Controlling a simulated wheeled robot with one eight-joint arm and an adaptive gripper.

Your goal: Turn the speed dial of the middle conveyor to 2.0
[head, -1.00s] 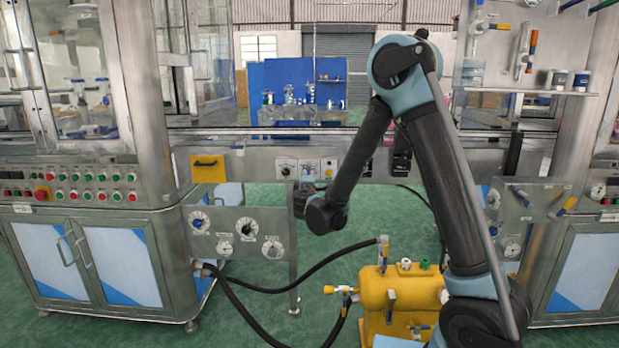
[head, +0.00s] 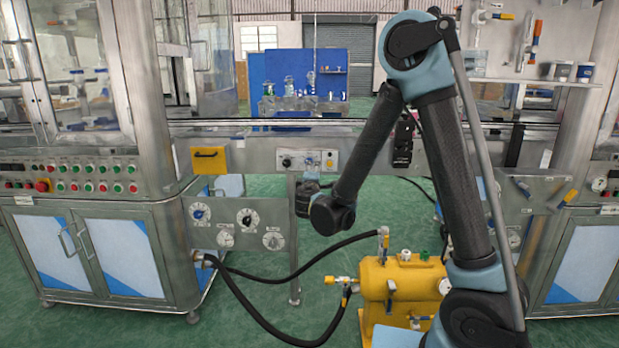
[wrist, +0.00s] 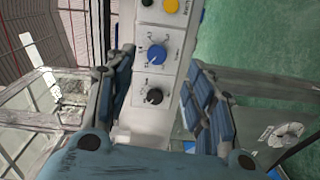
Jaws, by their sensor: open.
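The middle conveyor's control panel (head: 298,160) is on the front rail in the head view. It has a black dial (head: 287,162), a blue dial (head: 309,162) and a yellow button (head: 330,163). In the wrist view the blue dial (wrist: 156,54) and black dial (wrist: 154,96) lie between the two fingers of my gripper (wrist: 160,75). The gripper is open and empty, facing the panel; contact cannot be told. Scale marks surround both dials, but their numbers and labels are too small to read. In the head view my gripper (head: 308,192) shows dark and small, just below the panel.
A yellow tank (head: 400,285) with black hoses stands on the green floor below my arm. A plate with several gauges and dials (head: 236,222) hangs at lower left, beside a steel cabinet (head: 100,250). A yellow handled plate (head: 209,160) is left of the panel.

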